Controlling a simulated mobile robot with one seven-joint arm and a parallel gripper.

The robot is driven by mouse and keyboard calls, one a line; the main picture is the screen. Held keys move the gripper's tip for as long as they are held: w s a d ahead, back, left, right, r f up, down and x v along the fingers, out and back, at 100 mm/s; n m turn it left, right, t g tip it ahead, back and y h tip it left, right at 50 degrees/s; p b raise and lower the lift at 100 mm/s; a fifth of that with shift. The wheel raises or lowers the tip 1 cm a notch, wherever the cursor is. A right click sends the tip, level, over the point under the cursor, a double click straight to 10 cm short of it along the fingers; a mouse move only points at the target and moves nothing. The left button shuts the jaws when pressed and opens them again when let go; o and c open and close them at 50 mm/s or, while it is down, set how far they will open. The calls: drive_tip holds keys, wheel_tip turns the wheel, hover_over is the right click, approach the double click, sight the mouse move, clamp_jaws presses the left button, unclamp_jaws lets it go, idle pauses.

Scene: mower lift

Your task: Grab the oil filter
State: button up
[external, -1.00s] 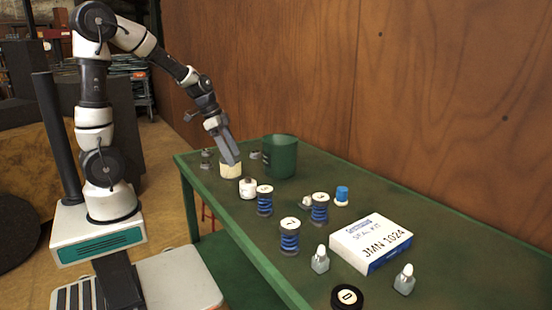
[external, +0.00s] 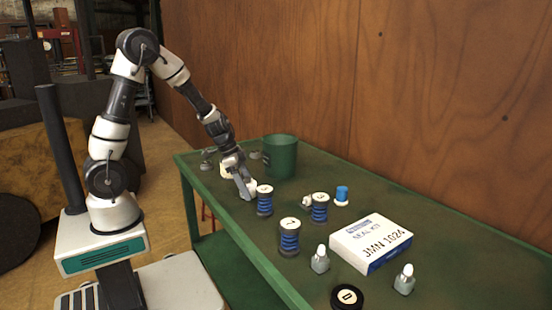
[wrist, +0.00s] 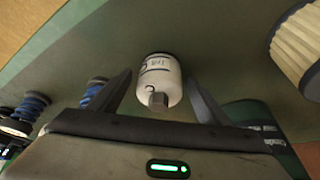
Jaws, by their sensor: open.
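The oil filter, a small white canister with printed markings and a hex nut on its end, shows in the wrist view (wrist: 160,74). It is on the green table. My gripper (wrist: 159,80) is open, with one finger on each side of the canister and visible gaps between. In the external view, my gripper (external: 244,188) reaches down over the canister and hides most of it.
A cream pleated filter (wrist: 303,42) is close on the right in the wrist view. Blue springs (external: 264,200) stand nearby. A green cylindrical container (external: 280,157) stands behind.

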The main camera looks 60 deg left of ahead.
drive_tip(key=shift+f, duration=0.1)
drive_tip(key=shift+c, duration=0.5)
drive_tip(key=c, duration=1.2)
